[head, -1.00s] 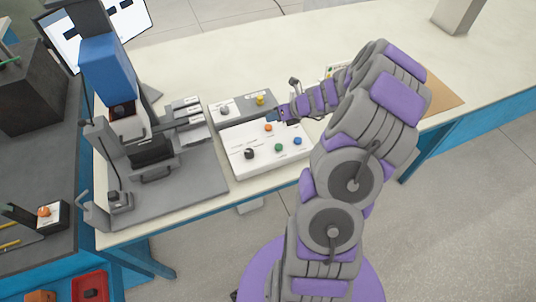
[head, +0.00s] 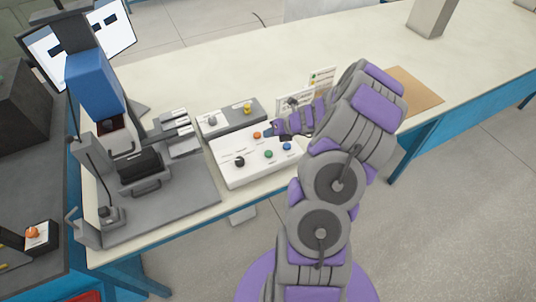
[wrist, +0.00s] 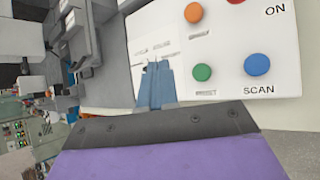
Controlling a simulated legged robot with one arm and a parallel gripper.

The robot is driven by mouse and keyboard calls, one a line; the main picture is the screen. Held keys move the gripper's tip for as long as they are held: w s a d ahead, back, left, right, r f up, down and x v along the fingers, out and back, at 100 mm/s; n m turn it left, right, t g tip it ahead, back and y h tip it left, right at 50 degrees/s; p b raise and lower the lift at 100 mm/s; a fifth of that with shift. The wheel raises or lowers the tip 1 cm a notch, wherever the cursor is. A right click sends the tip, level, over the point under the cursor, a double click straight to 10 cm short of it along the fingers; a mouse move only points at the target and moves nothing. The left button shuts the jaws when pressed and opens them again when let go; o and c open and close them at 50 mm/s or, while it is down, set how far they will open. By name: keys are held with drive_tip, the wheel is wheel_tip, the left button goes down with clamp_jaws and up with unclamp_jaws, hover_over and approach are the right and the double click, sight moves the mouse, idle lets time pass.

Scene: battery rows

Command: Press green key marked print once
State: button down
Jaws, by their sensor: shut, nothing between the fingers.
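The green key (head: 268,154) sits on a white control panel (head: 226,174) on the bench, between a black knob (head: 239,161) and a blue key (head: 287,146). An orange key (head: 257,135) is behind it. In the wrist view the green key (wrist: 202,72) is beside the blue SCAN key (wrist: 257,65); the label under the green key is too blurred to read surely. My gripper (wrist: 157,68) is shut and empty, its blue fingertips to the left of the green key in the wrist view. In the head view my gripper (head: 270,130) is over the panel's back right part, near the orange key.
A grey box with a yellow knob (head: 247,108) stands behind the panel. A blue and grey machine (head: 95,85) stands to the left. Small upright signs (head: 322,80) stand behind my arm. The bench (head: 215,60) behind is largely clear.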

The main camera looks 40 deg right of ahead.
sight(271, 153)
drive_tip(key=f+b, duration=0.2)
drive_tip(key=b, duration=0.1)
drive_tip(key=d+f+b, duration=0.1)
drive_tip(key=f+b, duration=0.2)
drive_tip(key=shift+d+f, duration=0.1)
drive_tip(key=shift+f+b, duration=0.35)
drive_tip(key=shift+b, duration=0.2)
drive_tip(key=shift+a+f, duration=0.5)
drive_tip(key=shift+f, duration=0.35)
drive_tip(key=shift+d+f, duration=0.15)
drive_tip(key=shift+f, duration=0.15)
drive_tip(key=shift+d, duration=0.2)
drive_tip(key=shift+a, duration=0.2)
drive_tip(key=shift+d, duration=0.1)
